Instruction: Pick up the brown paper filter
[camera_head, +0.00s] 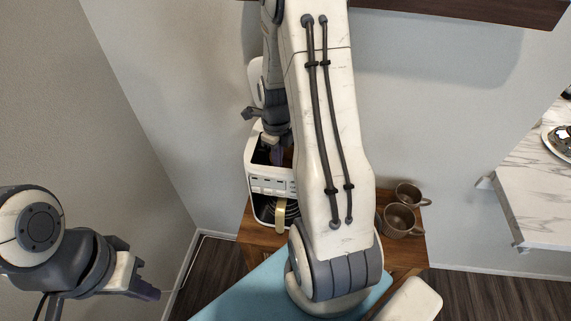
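A white coffee maker (257,184) stands on the wooden cabinet (250,233), with a glass carafe in its lower bay. Its top is open, and the inside is dark and partly covered by my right arm. My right gripper (278,156) points down into the open top; its fingers are mostly hidden, so I cannot tell whether it is open or holds anything. I cannot clearly make out the brown paper filter. My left gripper (147,291) hangs at the lower left, away from the cabinet; I cannot tell its opening.
Two brown mugs (399,222) stand on the cabinet to the right of my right arm. A marble counter (530,190) with a plate is at the right. A wooden shelf (470,10) crosses the top right. Free room lies around my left gripper.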

